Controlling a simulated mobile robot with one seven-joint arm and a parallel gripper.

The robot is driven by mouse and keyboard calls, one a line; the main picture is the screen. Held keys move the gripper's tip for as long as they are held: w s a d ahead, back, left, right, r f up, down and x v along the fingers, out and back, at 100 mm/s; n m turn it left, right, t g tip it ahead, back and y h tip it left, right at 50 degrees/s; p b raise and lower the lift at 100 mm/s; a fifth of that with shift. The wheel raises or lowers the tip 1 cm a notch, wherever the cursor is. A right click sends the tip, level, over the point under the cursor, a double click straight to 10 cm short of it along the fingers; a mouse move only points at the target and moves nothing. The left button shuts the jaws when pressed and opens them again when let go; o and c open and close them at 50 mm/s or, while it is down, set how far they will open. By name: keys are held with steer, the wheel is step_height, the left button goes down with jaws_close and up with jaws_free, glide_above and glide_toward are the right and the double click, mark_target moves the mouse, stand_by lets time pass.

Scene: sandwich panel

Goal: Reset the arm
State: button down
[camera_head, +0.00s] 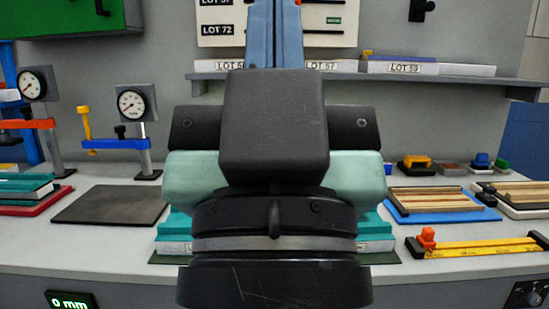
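My own arm fills the middle of the head view, with dark and pale green link parts close to the camera. No gripper fingers can be made out, so what the gripper holds, if anything, is not shown. Behind the arm, a teal and white layered stack (172,235) lies on a dark green mat (170,259) on the workbench (100,251). The arm hides most of this stack.
Left are a dark plate (112,204) and two gauge stands (134,104). Right are wooden strips on a blue board (470,215) and a yellow ruler (480,246) with an orange stop. A shelf (400,77) with labelled lot boxes is behind.

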step_height(320, 180, up, 24)
steer(key=p, duration=2.1)
steer(key=shift+a+f, duration=0.15)
